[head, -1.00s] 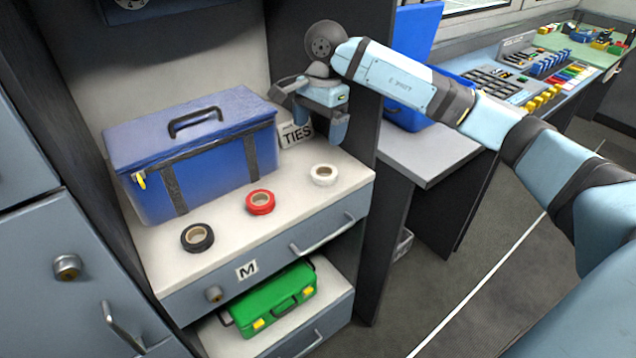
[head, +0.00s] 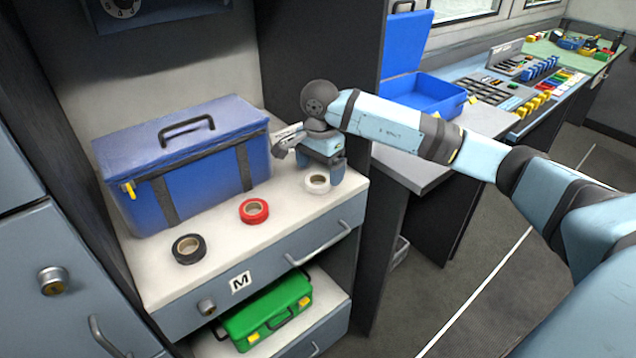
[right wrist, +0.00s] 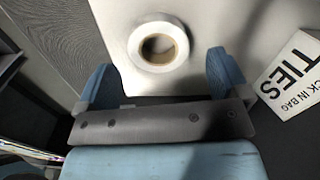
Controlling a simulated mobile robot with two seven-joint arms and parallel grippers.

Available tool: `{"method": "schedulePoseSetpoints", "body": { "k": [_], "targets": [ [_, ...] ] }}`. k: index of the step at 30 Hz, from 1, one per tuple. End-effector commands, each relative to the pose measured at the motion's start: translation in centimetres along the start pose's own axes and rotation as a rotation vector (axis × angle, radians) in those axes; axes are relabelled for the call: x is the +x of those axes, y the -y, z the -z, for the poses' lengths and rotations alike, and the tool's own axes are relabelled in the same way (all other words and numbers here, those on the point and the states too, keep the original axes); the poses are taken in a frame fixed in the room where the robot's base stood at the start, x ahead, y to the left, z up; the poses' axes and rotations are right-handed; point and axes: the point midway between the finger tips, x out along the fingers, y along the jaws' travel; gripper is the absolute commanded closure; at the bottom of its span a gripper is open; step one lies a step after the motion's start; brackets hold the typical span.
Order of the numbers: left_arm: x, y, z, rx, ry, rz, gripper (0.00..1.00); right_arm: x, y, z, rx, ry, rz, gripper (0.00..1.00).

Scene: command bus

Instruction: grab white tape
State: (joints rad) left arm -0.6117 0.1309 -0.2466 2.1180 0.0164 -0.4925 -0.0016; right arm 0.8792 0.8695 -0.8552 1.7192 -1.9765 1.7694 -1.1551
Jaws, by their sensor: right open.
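The white tape (head: 317,183) is a roll lying flat near the right end of the white shelf top (head: 215,221). In the right wrist view the white tape (right wrist: 158,46) lies ahead of the fingertips, roughly centred between them. My right gripper (head: 322,180) is open, pointing down just over the tape and partly covering it in the head view. Its two blue fingers stand apart, with the gap between them (right wrist: 160,75) empty. A red tape (head: 254,211) and a black tape (head: 188,249) lie on the same shelf top. My left gripper is not in view.
A blue bag (head: 185,165) stands behind the tapes. A TIES box (right wrist: 292,75) is close beside the right gripper. A dark cabinet panel (head: 372,215) bounds the shelf on the right. A green case (head: 268,309) sits in the compartment below.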

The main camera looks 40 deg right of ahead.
Motion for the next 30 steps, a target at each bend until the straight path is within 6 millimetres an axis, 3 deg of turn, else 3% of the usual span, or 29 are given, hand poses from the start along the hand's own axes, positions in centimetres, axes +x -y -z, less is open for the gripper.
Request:
{"method": "schedulePoseSetpoints", "body": {
  "k": [4, 11, 12, 19, 30],
  "targets": [
    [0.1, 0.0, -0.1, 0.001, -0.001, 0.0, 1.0, 2.3, -0.1, -0.1, 0.0, 0.001, -0.002, 0.06],
    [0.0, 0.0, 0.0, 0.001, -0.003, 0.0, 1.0, 2.7, -0.1, -0.1, 0.0, 0.0, 0.0, 0.06],
    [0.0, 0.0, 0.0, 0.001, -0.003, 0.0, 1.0, 2.7, -0.1, -0.1, 0.0, 0.0, 0.0, 0.09],
    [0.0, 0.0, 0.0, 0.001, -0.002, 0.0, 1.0, 2.6, -0.1, -0.1, 0.0, 0.0, 0.0, 0.6],
    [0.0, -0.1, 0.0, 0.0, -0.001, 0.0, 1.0, 2.2, -0.1, -0.1, 0.0, 0.0, 0.001, 0.6]
  ]
}}
